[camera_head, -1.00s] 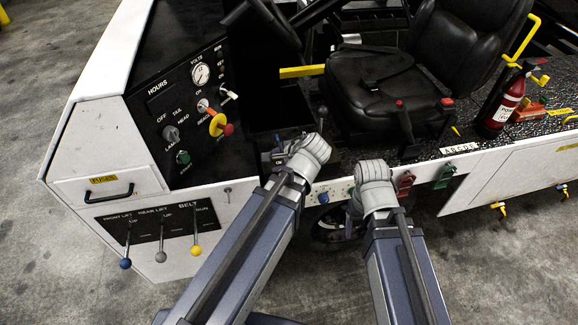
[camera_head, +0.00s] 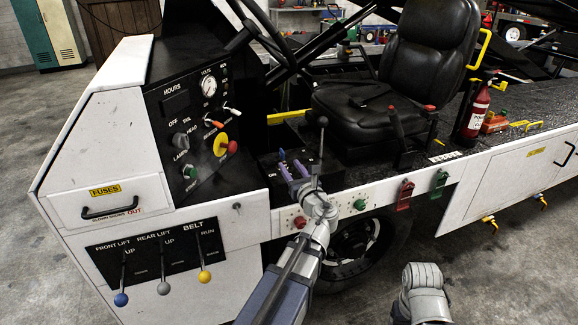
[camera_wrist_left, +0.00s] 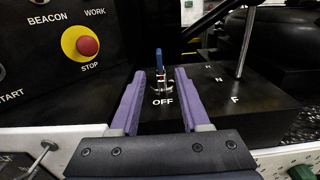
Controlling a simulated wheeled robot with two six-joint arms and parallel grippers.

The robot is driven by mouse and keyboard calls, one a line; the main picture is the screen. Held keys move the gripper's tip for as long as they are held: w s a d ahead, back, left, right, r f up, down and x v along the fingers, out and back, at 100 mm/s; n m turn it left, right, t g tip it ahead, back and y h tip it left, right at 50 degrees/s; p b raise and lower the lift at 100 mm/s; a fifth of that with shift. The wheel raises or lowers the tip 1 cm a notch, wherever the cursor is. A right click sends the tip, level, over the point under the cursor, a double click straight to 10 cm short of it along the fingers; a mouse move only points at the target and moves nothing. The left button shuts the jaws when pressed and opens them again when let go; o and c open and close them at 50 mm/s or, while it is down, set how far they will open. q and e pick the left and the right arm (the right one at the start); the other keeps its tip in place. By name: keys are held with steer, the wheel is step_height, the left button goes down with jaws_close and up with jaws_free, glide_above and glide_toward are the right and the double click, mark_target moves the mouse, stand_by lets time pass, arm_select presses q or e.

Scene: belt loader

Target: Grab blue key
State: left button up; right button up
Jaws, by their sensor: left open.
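The blue key (camera_wrist_left: 159,58) stands upright in a switch marked OFF on a black console in the left wrist view. My left gripper (camera_wrist_left: 160,73) is open, with one purple finger on each side of the key's line. The key shows between and just beyond the fingertips, and the fingers are not closed on it. In the head view my left gripper (camera_head: 290,163) is over the black console beside the seat. The key is hard to tell apart from the fingers there. Of my right arm only a grey link shows at the bottom right.
A thin black lever (camera_head: 322,150) stands right of the left gripper; its shaft also shows in the wrist view (camera_wrist_left: 245,45). A red stop button on a yellow base (camera_wrist_left: 87,46) is on the panel to the left. The seat (camera_head: 375,108) is behind.

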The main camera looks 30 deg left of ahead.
mark_target(284, 156)
arm_select(q)
steer(key=shift+x, duration=3.95)
steer(key=shift+r, duration=0.15)
steer(key=shift+s, duration=0.1)
steer(key=shift+c, duration=0.3)
jaws_close()
